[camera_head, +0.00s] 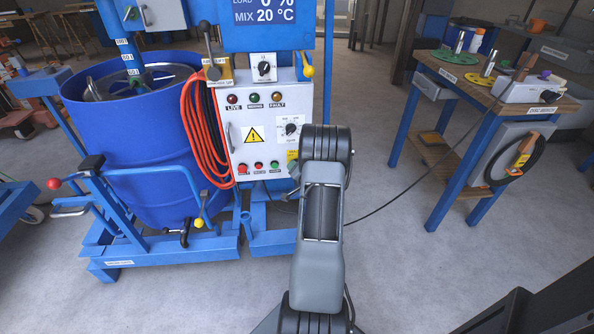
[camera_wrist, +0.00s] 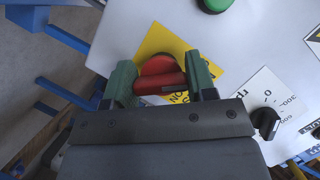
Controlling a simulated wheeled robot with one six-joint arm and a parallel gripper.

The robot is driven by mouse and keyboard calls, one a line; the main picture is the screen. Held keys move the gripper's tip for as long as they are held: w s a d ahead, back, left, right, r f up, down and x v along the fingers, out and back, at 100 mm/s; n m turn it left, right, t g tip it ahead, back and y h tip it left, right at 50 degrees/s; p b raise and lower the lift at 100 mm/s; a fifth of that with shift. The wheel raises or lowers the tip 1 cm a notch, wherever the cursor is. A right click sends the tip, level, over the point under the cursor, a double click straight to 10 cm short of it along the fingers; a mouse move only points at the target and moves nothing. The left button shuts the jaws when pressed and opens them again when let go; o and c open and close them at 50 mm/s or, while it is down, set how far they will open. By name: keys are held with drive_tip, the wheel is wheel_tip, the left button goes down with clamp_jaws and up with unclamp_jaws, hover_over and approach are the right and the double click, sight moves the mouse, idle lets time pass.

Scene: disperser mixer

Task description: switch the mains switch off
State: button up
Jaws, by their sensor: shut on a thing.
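The mains switch is a red rotary knob with a raised bar handle (camera_wrist: 160,82) on a yellow plate (camera_wrist: 158,42), seen in the wrist view. The bar lies roughly level in that picture, its ends against my gripper's two green fingers. My gripper (camera_wrist: 160,72) is shut on this handle. Printing on the yellow plate is partly covered, so the switch position cannot be read. In the head view, my arm hides the knob and my gripper; only an edge of the yellow plate (camera_head: 292,155) shows on the control cabinet (camera_head: 240,130).
Near the knob are a black speed dial (camera_wrist: 265,122) and a green button (camera_wrist: 213,3). A red hose (camera_head: 200,130) hangs on the cabinet's left side. A blue drum (camera_head: 150,180) stands left, a disc bench (camera_head: 500,90) right. Grey floor between cabinet and bench is open except for a cable.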

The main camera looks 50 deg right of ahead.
drive_tip(key=shift+n, duration=0.3)
idle(0.4)
drive_tip(key=o, duration=0.9)
drive_tip(key=shift+o, duration=0.2)
drive_tip(key=p+v, duration=0.2)
drive_tip(key=v, duration=1.2)
drive_tip(key=shift+w+a, duration=0.1)
drive_tip(key=shift+w, duration=0.1)
